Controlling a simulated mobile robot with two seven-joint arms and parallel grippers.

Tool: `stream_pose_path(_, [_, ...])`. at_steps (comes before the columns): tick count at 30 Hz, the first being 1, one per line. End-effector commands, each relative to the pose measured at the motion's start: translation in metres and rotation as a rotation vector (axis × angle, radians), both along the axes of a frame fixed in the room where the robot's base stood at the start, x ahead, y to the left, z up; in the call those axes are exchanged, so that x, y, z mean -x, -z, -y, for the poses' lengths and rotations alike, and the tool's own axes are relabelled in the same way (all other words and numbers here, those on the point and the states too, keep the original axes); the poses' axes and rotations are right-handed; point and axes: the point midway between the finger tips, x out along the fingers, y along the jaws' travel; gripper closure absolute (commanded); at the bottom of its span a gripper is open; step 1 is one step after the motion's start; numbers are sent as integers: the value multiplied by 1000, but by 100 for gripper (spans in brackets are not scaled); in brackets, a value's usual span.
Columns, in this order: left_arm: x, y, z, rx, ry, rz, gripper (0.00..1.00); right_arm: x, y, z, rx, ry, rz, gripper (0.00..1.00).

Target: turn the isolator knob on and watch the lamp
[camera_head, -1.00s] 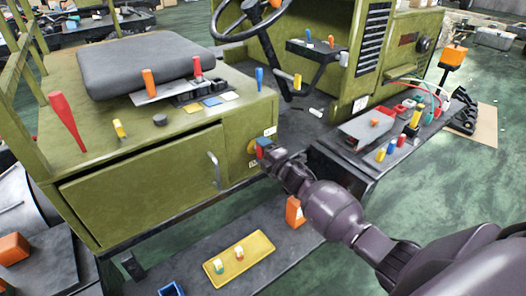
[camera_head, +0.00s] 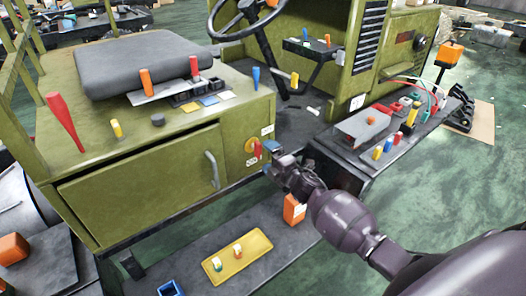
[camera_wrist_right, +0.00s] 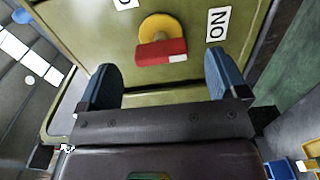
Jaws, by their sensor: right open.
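The isolator knob, a red bar handle on a yellow disc (camera_wrist_right: 156,25), is on the green cabinet's side panel. In the head view, the knob (camera_head: 252,147) is at the panel's right end. In the right wrist view, the bar (camera_wrist_right: 160,52) lies nearly level, with a white mark at its right end. An ON label (camera_wrist_right: 217,23) is right of it; another label is cut off above. My right gripper (camera_head: 271,156) is open and empty, facing the knob from a short distance; its blue fingers (camera_wrist_right: 164,83) are either side. I cannot identify the lamp. My left gripper is not in view.
A cabinet door with a handle (camera_head: 212,169) is left of the knob. An orange block (camera_head: 294,210) and a yellow tray (camera_head: 237,256) are on the low step below. A dark shelf with several parts (camera_head: 352,160) is right of my gripper. A steering wheel is above.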

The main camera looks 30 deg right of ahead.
Motion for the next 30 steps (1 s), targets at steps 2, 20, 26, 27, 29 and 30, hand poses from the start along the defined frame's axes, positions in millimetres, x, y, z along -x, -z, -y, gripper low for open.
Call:
stream_pose_path(2, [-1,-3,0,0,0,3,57,15,0,3,0,1,-1,8])
stream_pose_path(20, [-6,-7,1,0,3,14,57,61,0,9,-1,0,0,8])
stream_pose_path(26, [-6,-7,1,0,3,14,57,60,0,9,0,0,0,8])
stream_pose_path(27, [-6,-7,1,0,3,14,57,60,0,9,-1,0,0,8])
stream_pose_path(29, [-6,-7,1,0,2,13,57,60,0,9,0,0,0,8])
stream_pose_path(30, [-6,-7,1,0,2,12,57,60,0,9,-1,0,0,8])
